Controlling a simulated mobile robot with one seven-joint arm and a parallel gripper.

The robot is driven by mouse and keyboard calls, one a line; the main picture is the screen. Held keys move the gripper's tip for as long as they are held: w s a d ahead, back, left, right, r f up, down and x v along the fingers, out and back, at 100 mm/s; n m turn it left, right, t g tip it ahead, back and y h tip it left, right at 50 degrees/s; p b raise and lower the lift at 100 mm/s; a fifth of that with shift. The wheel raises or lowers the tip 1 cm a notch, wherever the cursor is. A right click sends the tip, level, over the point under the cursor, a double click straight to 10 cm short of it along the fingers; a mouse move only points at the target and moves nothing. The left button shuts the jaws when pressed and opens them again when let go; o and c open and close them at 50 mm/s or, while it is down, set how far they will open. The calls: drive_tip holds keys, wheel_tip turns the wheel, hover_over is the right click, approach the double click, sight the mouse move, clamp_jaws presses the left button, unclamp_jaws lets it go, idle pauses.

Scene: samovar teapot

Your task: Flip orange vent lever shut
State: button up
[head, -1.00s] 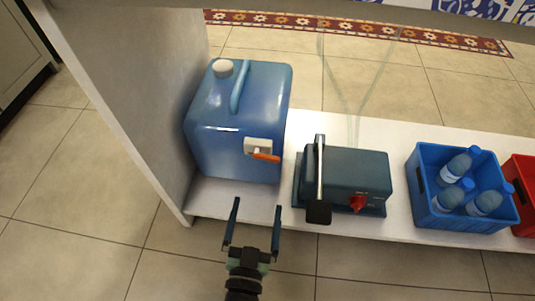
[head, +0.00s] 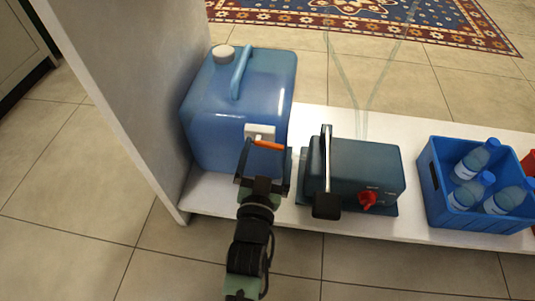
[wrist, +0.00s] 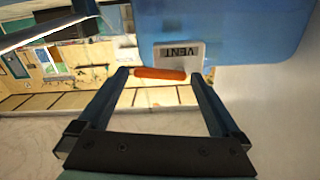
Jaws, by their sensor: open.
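The orange vent lever (head: 268,145) sits on a white plate (head: 259,130) on the front of a blue jug (head: 232,105). In the wrist view the lever (wrist: 160,73) lies crosswise below the plate marked VENT (wrist: 179,55). My gripper (head: 264,150) is open in front of the jug, with one finger on each side of the lever. In the wrist view my gripper's fingertips (wrist: 158,71) are level with the lever, with gaps at both ends. I cannot tell whether the gripper touches it.
A dark teal machine (head: 355,170) with a black-ended handle and red knob stands close to the right. A blue crate (head: 470,215) of bottles stands further right on the white shelf (head: 412,226). A white side panel (head: 135,75) rises at the left.

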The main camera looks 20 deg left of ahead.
drive_tip(key=c, duration=1.2)
drive_tip(key=shift+o, duration=0.2)
drive_tip(key=shift+r+n+p, duration=0.2)
drive_tip(key=shift+n+p, duration=0.2)
drive_tip(key=shift+n, duration=0.6)
drive_tip(key=o, duration=1.2)
drive_tip(key=shift+c, duration=0.2)
drive_tip(key=shift+s, duration=0.15)
